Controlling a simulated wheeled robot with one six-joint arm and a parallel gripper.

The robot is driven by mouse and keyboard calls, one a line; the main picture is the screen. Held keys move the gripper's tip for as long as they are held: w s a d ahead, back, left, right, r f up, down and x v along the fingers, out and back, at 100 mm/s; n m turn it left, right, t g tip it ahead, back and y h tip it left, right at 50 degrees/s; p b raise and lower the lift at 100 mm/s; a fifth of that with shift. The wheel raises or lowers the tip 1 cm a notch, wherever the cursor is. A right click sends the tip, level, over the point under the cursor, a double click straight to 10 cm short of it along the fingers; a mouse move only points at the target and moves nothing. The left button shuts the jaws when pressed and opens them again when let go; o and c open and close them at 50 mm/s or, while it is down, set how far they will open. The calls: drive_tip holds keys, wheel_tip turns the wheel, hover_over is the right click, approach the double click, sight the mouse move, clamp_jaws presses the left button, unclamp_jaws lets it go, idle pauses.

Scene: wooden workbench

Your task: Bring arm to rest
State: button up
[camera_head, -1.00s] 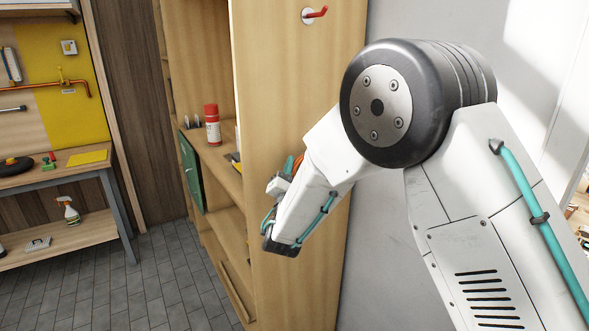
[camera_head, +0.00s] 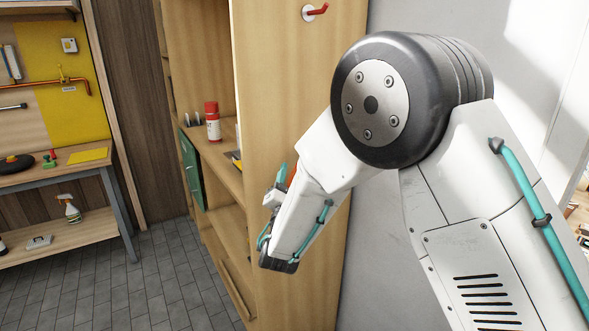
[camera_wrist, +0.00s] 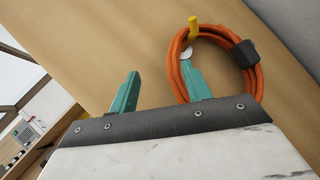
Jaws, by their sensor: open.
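My arm (camera_head: 440,190), white with a dark round joint, fills the right half of the head view, folded in front of the wooden cabinet's side panel. In the wrist view my gripper (camera_wrist: 160,88) shows two teal fingers set well apart, with nothing between them. An orange coiled cable (camera_wrist: 243,78) with a black strap hangs from a yellow hook (camera_wrist: 193,27) on the wooden panel. The right finger overlaps the coil in the picture; I cannot tell whether they touch. In the head view the gripper is mostly hidden behind my arm, with a teal tip showing.
The wooden cabinet (camera_head: 300,90) stands close beside my arm, with a red-capped canister (camera_head: 212,121) on its shelf. A red hook (camera_head: 316,12) sticks out above. A workbench (camera_head: 60,173) with a spray bottle (camera_head: 70,208) below stands left. Grey floor (camera_head: 165,280) between is clear.

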drive_tip(key=s+d+f+m+g+h, duration=0.3)
drive_tip(key=s+d+f+g+h, duration=0.1)
drive_tip(key=d+f+h, duration=0.15)
drive_tip(key=s+d+r+m+g+h, duration=0.25)
drive_tip(key=s+d+m+g, duration=0.45)
drive_tip(key=d, duration=0.4)
drive_tip(key=s+d+r+m+g+h, duration=0.1)
drive_tip(key=s+d+m+g+h, duration=0.3)
drive_tip(key=s+d+g, duration=0.65)
drive_tip(key=s+d+r+m+y, duration=0.1)
drive_tip(key=s+r+m+y, duration=0.2)
drive_tip(key=s+m+y, duration=0.3)
drive_tip(key=s+d+r+m+y, duration=0.2)
drive_tip(key=s+m+y, duration=0.4)
drive_tip(key=s, duration=0.8)
drive_tip(key=shift+s+r+m+y, duration=0.4)
drive_tip(key=shift+r+y, duration=0.05)
drive_tip(key=shift+y, duration=0.75)
